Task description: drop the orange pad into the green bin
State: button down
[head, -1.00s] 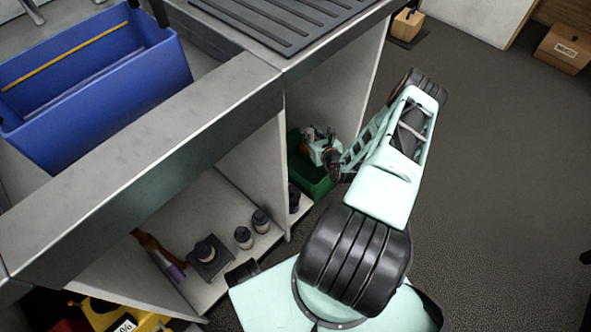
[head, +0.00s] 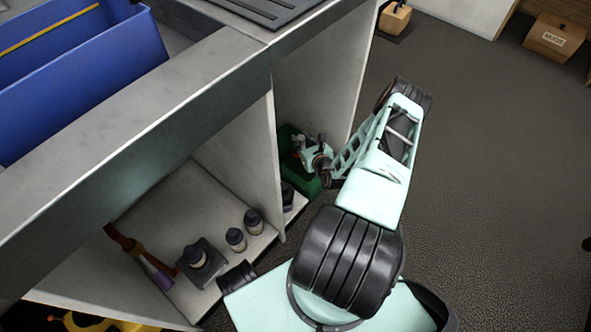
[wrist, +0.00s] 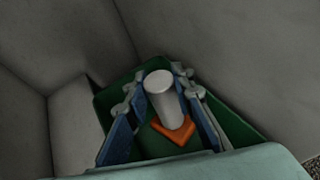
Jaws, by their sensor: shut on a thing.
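The orange pad (wrist: 173,137) shows in the wrist view with a light grey upright post (wrist: 160,92) on it. My gripper (wrist: 163,112) has its two blue-lined fingers on either side of the post and is shut on it. The pad and post show within the outline of the green bin (wrist: 240,128); I cannot tell how far the pad is above the bin floor. In the head view my gripper (head: 312,153) is over the green bin (head: 307,181), beside the white cabinet panel. The bin is partly hidden by my arm.
White panels (head: 320,90) close in the bin. Bottles (head: 236,239) and a dark square base with a bottle stand on the low shelf (head: 215,255). A blue bin (head: 85,85) sits on the counter.

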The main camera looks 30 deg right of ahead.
jog(key=c, duration=1.6)
grip_release()
jog(key=v, duration=0.7)
jog(key=shift+s+r, duration=0.2)
jog(key=shift+s, duration=0.05)
jog(key=shift+s+d, duration=0.1)
